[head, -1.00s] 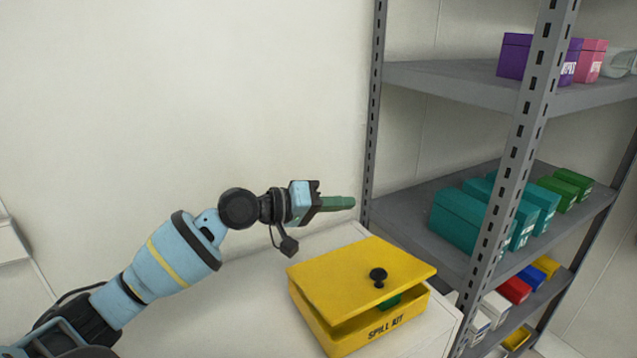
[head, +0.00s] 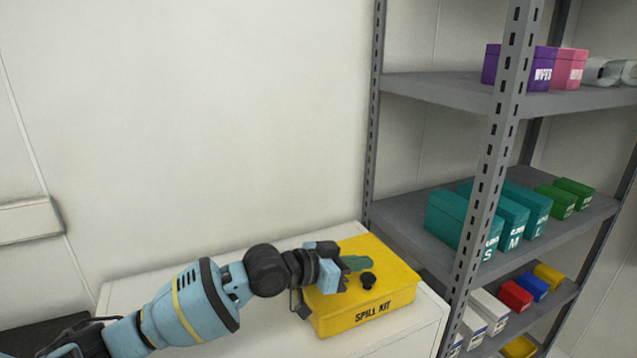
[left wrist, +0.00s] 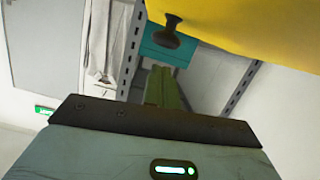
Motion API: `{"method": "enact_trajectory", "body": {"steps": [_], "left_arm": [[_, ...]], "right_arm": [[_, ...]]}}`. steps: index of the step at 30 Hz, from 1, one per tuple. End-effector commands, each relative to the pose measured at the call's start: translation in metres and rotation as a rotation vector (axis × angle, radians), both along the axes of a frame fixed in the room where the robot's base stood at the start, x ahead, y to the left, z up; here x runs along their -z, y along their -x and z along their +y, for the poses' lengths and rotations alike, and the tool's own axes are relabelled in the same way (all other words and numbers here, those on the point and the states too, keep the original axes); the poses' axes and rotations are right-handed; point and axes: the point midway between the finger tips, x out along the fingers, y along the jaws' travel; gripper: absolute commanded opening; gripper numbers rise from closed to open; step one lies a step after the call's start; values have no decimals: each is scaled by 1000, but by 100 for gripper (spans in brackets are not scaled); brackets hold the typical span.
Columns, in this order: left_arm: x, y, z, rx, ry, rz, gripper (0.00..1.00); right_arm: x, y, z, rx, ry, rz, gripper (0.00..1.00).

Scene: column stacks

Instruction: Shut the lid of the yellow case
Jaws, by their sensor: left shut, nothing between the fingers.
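The yellow case (head: 372,313), marked SPILL KIT, stands on a white cabinet top in the head view. Its yellow lid (head: 398,267) lies down level on the case, with no gap showing along the front. A black knob (head: 368,279) sits near the lid's front edge. My left gripper (head: 356,263) is shut and empty, its green fingers low over the lid just behind the knob; I cannot tell whether they touch it. The left wrist view shows the lid (left wrist: 255,25), the knob (left wrist: 172,32) and the green fingers (left wrist: 165,90). My right gripper is not in view.
A grey shelf rack (head: 490,170) stands close on the right, its post near the case. It holds teal boxes (head: 520,212), green boxes (head: 565,198) and smaller coloured boxes. The white cabinet top (head: 250,318) has bare room left of the case.

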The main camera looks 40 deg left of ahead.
Motion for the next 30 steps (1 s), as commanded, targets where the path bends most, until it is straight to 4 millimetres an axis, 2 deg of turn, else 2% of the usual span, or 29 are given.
{"method": "enact_trajectory", "body": {"steps": [3,9,30], "left_arm": [[11,1,-1,-1,5,5,0],[18,1,-2,-1,8,5,0],[22,2,-2,0,8,9,0]], "right_arm": [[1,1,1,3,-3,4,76],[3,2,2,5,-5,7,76],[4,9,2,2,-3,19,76]]}}
